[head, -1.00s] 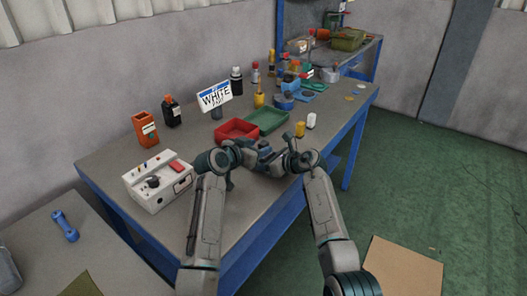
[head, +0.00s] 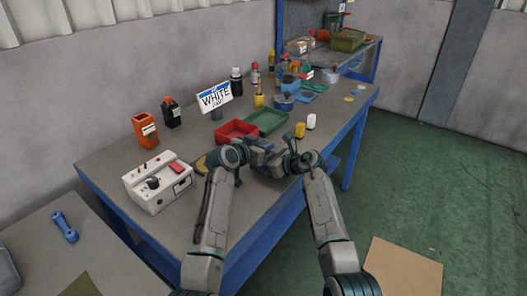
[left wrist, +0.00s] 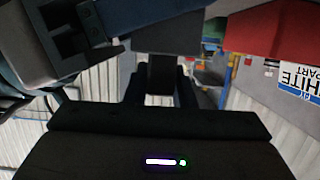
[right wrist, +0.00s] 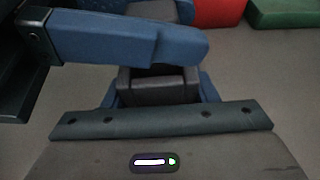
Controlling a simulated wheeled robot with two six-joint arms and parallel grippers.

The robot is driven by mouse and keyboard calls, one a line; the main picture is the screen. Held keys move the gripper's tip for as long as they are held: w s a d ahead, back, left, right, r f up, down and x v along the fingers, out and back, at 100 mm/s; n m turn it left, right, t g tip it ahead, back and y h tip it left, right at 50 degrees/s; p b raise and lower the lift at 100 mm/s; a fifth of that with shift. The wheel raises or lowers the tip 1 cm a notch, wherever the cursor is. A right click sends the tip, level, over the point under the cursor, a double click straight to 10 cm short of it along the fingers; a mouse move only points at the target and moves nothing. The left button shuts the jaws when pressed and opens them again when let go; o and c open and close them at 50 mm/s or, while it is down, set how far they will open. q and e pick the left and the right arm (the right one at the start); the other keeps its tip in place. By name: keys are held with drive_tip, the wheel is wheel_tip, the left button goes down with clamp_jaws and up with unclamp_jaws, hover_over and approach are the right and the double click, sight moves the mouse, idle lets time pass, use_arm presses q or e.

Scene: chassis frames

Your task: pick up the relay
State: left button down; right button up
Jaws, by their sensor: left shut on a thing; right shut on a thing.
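A dark grey block, which I take to be the relay, sits between the fingers of my right gripper in the right wrist view (right wrist: 158,88). My right gripper (head: 279,163) is shut on it. My left gripper (head: 257,154) is also shut on a dark block, seen between its fingers in the left wrist view (left wrist: 162,75); this looks like the same block. The two grippers meet above the workbench's front edge, close in front of the red tray (head: 237,130). In the head view the fingers hide most of the block.
The workbench (head: 115,155) carries a green tray (head: 267,121), a white control box (head: 155,190), an orange container (head: 145,134), a dark bottle (head: 171,114) and a WHITE PART sign (head: 214,97). Yellow (head: 300,130) and white (head: 311,121) cylinders stand right of the trays.

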sight(264, 143)
use_arm(q)
wheel_tip(264, 143, up, 10)
idle(0.5)
use_arm(e)
drive_tip(key=o, duration=1.1)
drive_tip(key=shift+d, duration=0.1)
